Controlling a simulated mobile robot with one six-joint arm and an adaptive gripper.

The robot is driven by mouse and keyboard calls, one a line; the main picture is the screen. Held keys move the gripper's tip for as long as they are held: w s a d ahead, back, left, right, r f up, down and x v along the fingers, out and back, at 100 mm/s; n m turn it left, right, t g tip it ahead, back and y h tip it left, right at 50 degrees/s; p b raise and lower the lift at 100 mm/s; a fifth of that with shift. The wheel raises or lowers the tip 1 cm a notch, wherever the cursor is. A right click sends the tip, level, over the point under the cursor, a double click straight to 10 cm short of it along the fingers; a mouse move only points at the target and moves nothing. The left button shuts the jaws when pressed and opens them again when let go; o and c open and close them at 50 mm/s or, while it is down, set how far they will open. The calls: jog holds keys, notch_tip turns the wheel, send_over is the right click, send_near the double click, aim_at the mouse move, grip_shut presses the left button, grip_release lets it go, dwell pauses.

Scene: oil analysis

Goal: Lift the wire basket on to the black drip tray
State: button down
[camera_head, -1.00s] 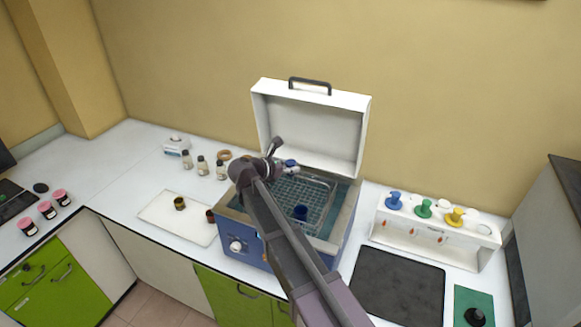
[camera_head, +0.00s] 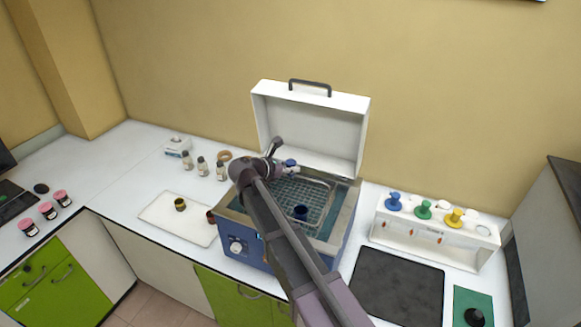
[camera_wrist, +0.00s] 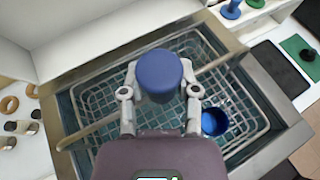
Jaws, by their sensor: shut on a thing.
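The wire basket (camera_head: 322,184) sits in the open basin of the blue bath (camera_head: 240,247). Its mesh also shows in the wrist view (camera_wrist: 95,97). A bar spans the basket, with a thick blue grip (camera_wrist: 160,72) at its middle. My gripper (camera_head: 284,163) is shut on this blue grip, one finger on each side in the wrist view (camera_wrist: 159,88). A blue cup (camera_wrist: 215,121) stands inside the basket. The black drip tray (camera_head: 398,284) lies empty on the bench to the right of the bath. My arm hides part of the basket and bath.
The white hinged lid (camera_head: 312,130) stands open behind the bath. A white rack (camera_head: 435,238) with coloured knobs stands behind the drip tray. A green mat (camera_head: 474,298) lies to the right of the tray. Small bottles (camera_head: 202,165) and a white mat (camera_head: 170,222) lie left.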

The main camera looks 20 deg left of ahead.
jog(key=shift+r, duration=0.2)
jog(key=shift+r+p, duration=3.25)
jog(key=shift+p, duration=0.1)
jog(key=shift+a, duration=0.15)
